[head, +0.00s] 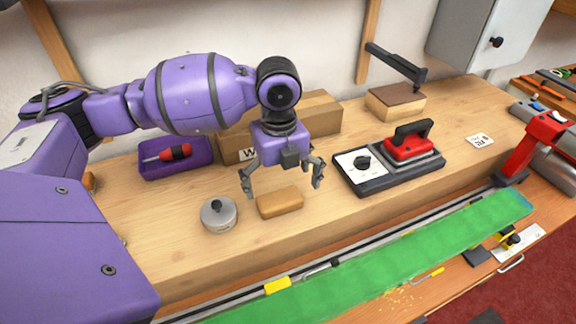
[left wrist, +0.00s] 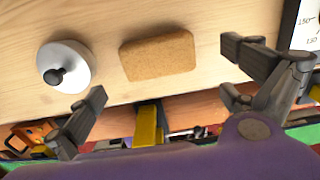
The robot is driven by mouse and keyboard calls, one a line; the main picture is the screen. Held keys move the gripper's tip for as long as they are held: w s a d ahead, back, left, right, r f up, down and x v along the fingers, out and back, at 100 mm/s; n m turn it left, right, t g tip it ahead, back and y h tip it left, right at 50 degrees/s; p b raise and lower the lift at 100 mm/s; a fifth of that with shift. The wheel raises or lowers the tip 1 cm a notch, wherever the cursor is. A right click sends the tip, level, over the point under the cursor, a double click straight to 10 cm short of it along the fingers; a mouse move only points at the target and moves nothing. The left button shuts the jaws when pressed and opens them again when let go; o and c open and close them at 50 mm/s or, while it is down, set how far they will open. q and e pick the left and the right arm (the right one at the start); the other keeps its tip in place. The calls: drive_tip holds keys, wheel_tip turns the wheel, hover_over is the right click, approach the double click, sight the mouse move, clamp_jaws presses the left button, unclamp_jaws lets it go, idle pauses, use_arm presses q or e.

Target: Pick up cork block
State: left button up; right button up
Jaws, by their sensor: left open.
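The cork block (head: 280,203) is a tan, rounded slab lying flat on the wooden bench. It also shows in the left wrist view (left wrist: 158,55), above and between my fingers. My left gripper (head: 282,188) is open and empty over the block, fingers pointing down, one to each side of it in the head view. In the left wrist view the open fingers (left wrist: 170,72) stand apart with no contact on the block that I can see. My right gripper is not in view.
A round metal pot with a black knob (head: 219,215) stands close left of the block. A black base with a red iron (head: 408,148) is to the right. A purple tray (head: 205,157) and cardboard box (head: 318,112) are behind. A green strip (head: 400,262) runs along the front.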

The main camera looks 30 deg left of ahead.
sight(279, 197)
use_arm(q)
drive_tip(key=f, duration=0.5)
drive_tip(key=shift+w+a+f, duration=0.1)
drive_tip(key=shift+a+f, duration=0.2)
drive_tip(key=c, duration=1.1)
